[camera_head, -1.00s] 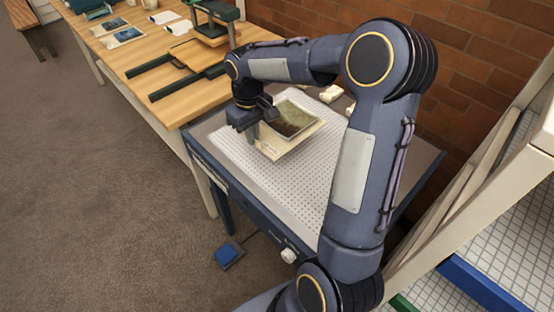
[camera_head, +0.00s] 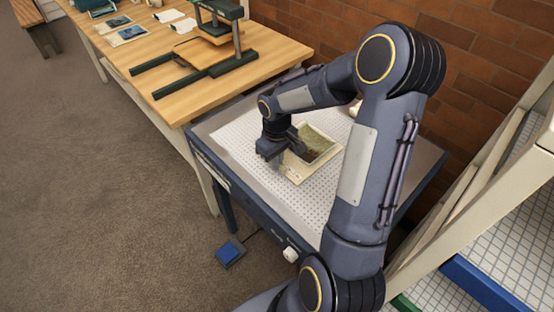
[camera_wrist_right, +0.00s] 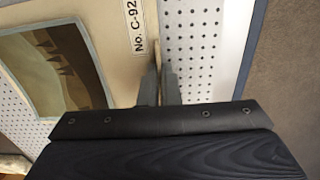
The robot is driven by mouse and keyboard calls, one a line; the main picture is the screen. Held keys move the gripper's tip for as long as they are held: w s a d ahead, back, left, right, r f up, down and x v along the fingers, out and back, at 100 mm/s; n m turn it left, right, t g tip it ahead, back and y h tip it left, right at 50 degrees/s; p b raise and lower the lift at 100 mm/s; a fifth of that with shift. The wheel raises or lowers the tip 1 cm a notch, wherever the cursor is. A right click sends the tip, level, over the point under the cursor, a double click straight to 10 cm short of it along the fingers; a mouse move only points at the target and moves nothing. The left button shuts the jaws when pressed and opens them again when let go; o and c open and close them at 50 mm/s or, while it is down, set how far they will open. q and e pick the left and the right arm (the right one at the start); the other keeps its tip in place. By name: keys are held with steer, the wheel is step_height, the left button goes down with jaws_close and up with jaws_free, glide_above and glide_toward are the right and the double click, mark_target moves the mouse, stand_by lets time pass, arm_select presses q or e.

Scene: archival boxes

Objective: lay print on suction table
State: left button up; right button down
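The print (camera_head: 318,145) is a dark greenish picture on a cream mount. It is at or just above the white perforated top of the suction table (camera_head: 241,142); I cannot tell whether it touches. My right gripper (camera_head: 274,160) is at the mount's left edge. In the right wrist view, the gripper's two fingers (camera_wrist_right: 159,88) are close together with the mount's edge between them. The print (camera_wrist_right: 48,70) also shows there, with a label reading "No. C-92". My left gripper is not in view.
A wooden bench (camera_head: 160,78) with a press (camera_head: 216,45) and small items stands at upper left. A blue pedal (camera_head: 230,252) lies on the floor in front of the table. A brick wall is behind, and a pale frame (camera_head: 470,210) stands at right. The table's front left is bare.

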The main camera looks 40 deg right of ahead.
steer(key=c, duration=2.1)
jaws_free()
steer(key=shift+f, duration=0.2)
steer(key=o, duration=0.5)
steer(key=shift+c, duration=0.2)
steer(key=shift+r, duration=0.1)
steer(key=shift+r, duration=0.25)
step_height(320, 180, up, 12)
steer(key=shift+p, duration=0.35)
steer(key=shift+f, duration=0.1)
